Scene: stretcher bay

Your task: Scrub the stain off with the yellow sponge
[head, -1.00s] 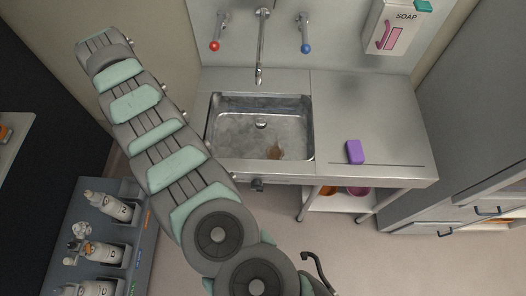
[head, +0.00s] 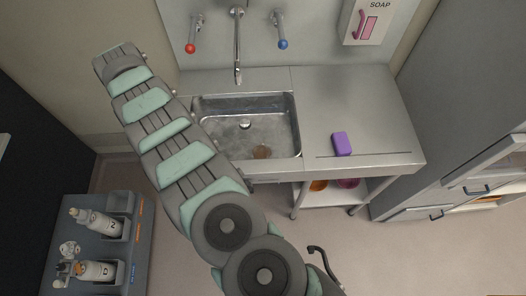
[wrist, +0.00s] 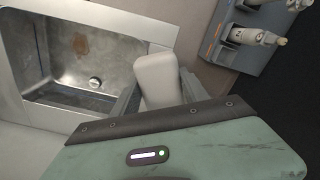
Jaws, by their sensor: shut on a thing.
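A brown stain (head: 262,151) lies on the floor of the metal sink basin (head: 298,125), near its front. In the wrist view the stain (wrist: 80,44) shows on the basin floor beyond the drain. My gripper (wrist: 158,88) is shut on a pale, whitish block (wrist: 157,78) with rounded edges, held upright between the fingers beside the basin. It does not look yellow here, and I cannot tell for sure that it is the sponge. In the head view the gripper and the block are not visible. A purple sponge (head: 341,144) lies on the steel drainboard right of the basin.
A tap (head: 237,60) with red and blue levers stands behind the basin. A soap dispenser (head: 368,22) hangs at upper right. A grey rack (head: 140,262) with bottles stands at lower left. Drawers are at right; the drainboard (head: 360,100) is mostly bare.

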